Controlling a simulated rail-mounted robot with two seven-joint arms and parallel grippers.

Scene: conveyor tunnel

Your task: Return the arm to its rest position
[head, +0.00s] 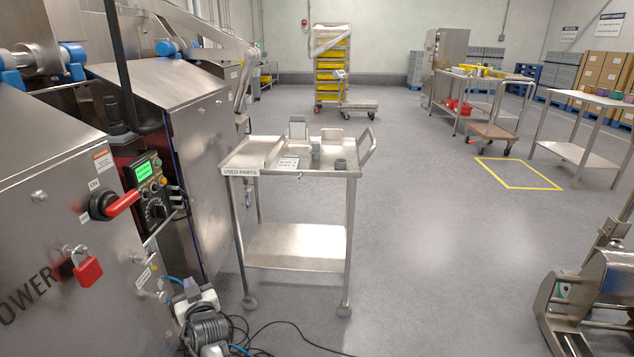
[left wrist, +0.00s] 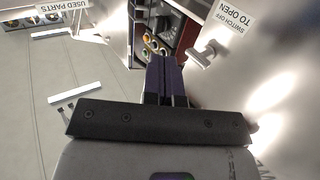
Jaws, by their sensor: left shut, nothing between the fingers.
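My left gripper (head: 192,288) is low in the head view, beside the steel machine cabinet (head: 45,215), below its control panel (head: 152,190). In the left wrist view its two dark fingers (left wrist: 160,82) are together with nothing between them. They point up the picture towards a panel with round buttons (left wrist: 153,46). The fingers appear apart from the panel, though the gap is hard to judge. My right gripper is in neither view.
A red switch handle (head: 122,202) and red padlock (head: 88,270) stick out from the cabinet. A "USED PARTS" cart (head: 296,245) stands to the right with several grey parts on top. A dark cable (head: 300,340) lies on the floor. Open floor (head: 430,240) extends right of the cart.

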